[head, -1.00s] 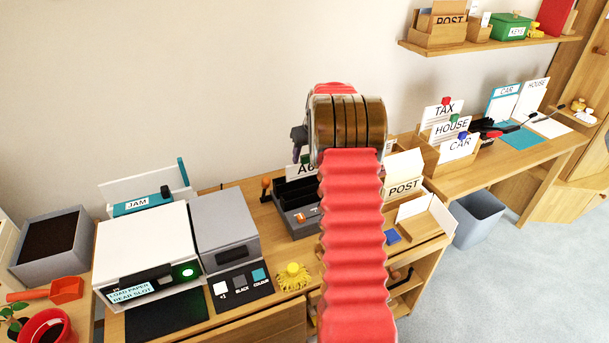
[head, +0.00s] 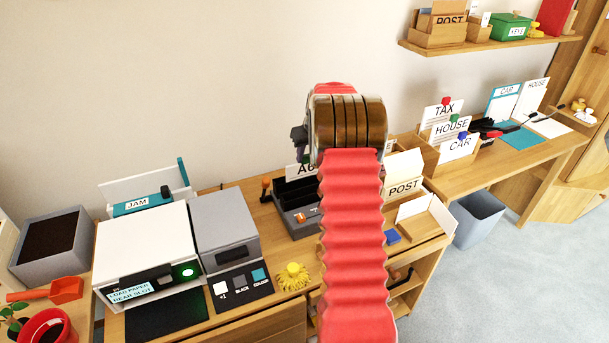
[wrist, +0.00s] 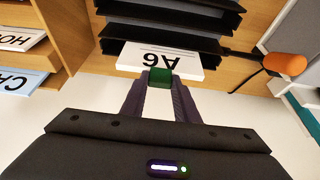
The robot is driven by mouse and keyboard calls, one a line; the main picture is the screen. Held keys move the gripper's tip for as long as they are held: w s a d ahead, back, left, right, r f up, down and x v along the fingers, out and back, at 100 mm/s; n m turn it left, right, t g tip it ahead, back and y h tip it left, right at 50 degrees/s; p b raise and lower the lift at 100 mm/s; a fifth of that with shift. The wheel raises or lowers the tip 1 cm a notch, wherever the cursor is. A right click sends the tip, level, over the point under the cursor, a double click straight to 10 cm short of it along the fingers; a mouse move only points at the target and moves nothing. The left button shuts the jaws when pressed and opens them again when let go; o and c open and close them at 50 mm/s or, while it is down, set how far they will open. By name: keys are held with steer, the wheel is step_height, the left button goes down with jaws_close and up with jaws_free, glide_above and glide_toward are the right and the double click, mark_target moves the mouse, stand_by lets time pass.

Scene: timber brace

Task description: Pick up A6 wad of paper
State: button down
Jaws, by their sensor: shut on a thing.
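The A6 wad of paper (wrist: 160,60) is a white slab labelled A6, with a green block (wrist: 160,78) at its near edge. In the wrist view my gripper (wrist: 160,84) has both dark fingers closed on this green block. The wad's far side lies against black tray slots (wrist: 170,25); I cannot tell whether it is clear of them. In the head view the white A6 label (head: 299,170) stands at the black tray rack (head: 296,192), partly covered by my red arm.
A white printer (head: 148,245) and a grey unit (head: 226,222) stand left of the rack. An orange knob (wrist: 285,64) is close by in the wrist view.

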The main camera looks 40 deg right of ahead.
steer(key=shift+r, duration=0.1)
step_height(320, 180, up, 10)
stand_by(0.8)
steer(key=shift+s, duration=0.1)
stand_by(0.4)
